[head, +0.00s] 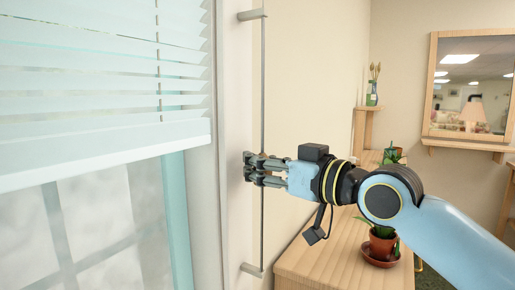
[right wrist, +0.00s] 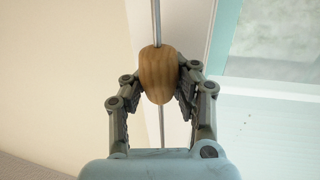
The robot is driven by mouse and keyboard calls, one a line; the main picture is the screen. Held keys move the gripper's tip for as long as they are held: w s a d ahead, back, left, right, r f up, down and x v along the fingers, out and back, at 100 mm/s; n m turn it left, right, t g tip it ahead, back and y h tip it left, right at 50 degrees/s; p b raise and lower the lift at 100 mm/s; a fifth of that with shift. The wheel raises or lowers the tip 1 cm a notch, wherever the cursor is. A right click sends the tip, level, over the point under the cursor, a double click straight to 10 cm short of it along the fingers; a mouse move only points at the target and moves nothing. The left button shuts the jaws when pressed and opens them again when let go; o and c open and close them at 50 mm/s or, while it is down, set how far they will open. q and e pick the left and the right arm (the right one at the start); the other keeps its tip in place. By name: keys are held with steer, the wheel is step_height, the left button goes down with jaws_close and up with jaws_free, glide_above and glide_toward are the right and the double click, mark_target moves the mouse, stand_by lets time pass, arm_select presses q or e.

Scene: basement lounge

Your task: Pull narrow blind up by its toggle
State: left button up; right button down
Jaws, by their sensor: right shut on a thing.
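The narrow blind (head: 100,85) hangs over the window at the left of the head view, its bottom rail about halfway down the picture and the glass bare below it. A thin vertical rod or cord (head: 263,90) runs beside the window frame between two wall brackets. My right gripper (head: 250,168) is at this cord. In the right wrist view, the wooden toggle (right wrist: 158,75) sits on the cord between the fingers of my right gripper (right wrist: 160,88), which is shut on it. The toggle is hidden by the fingers in the head view. My left gripper is not in view.
A wooden cabinet (head: 330,268) stands along the wall below my right arm, with a potted plant (head: 382,243) on it. A mirror (head: 470,85) and a small shelf with a vase (head: 372,95) are farther back.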

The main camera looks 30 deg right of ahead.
step_height(320, 180, down, 16)
steer(key=b, duration=1.1)
steer(key=shift+s+f, duration=0.1)
steer(key=shift+f, duration=0.05)
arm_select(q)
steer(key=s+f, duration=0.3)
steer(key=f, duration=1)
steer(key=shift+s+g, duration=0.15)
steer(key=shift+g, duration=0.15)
arm_select(e)
steer(key=shift+f, duration=0.3)
steer(key=c, duration=1.4)
jaws_free()
steer(key=shift+s+d, duration=0.15)
steer(key=o, duration=0.5)
steer(key=shift+s+r, duration=0.1)
steer(key=shift+r, duration=0.1)
steer(key=shift+c, duration=0.2)
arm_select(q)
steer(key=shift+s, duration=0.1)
arm_select(e)
steer(key=shift+r, duration=0.1)
